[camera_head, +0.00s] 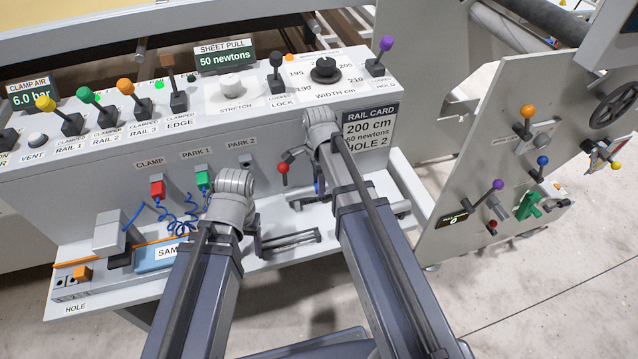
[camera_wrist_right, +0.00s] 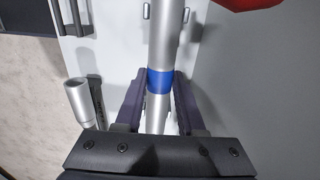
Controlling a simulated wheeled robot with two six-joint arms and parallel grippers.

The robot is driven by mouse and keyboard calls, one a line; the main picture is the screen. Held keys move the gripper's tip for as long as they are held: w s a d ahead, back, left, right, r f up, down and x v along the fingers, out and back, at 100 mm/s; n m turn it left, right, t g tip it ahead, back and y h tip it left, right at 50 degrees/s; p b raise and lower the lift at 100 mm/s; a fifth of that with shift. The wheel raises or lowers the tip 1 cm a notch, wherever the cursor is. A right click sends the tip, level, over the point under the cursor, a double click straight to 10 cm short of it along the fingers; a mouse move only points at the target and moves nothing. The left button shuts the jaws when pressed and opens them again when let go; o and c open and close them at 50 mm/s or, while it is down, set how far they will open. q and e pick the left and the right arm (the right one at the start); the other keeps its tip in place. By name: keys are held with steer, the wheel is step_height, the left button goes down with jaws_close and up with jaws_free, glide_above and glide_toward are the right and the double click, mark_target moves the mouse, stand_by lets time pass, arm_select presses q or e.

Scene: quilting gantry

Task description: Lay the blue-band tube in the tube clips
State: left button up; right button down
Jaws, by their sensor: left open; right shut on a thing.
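The blue-band tube (camera_wrist_right: 168,35) is a grey metal tube with a blue band (camera_wrist_right: 159,81). In the right wrist view it runs upright through the picture, between the fingers of my right gripper (camera_wrist_right: 158,100), which is shut on it at the band. Two small grey-blue tips (camera_wrist_right: 146,11), possibly a tube clip, flank the tube near the top of that view. In the head view my right gripper (camera_head: 318,185) is over the shelf in front of the console, and my forearm hides most of the tube. My left gripper (camera_head: 257,235) is open over the shelf, further left.
Another grey tube (camera_wrist_right: 79,101) lies beside a dark strip (camera_wrist_right: 94,98) in the right wrist view. A dark rack (camera_head: 290,241) lies on the shelf. The console with its levers (camera_head: 179,95) stands behind. A blue sample box (camera_head: 158,255) is at left.

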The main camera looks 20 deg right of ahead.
arm_select(q)
steer(key=shift+f+b, duration=0.55)
arm_select(e)
steer(key=shift+f, duration=0.5)
arm_select(q)
steer(key=shift+r, duration=0.1)
arm_select(e)
steer(key=shift+c, duration=2.2)
jaws_free()
arm_select(q)
steer(key=shift+r, duration=0.1)
arm_select(e)
steer(key=shift+r, duration=0.15)
step_height(320, 180, up, 8)
steer(key=p, duration=0.8)
arm_select(q)
step_height(320, 180, up, 8)
steer(key=shift+f, duration=0.2)
arm_select(e)
steer(key=shift+f, duration=0.2)
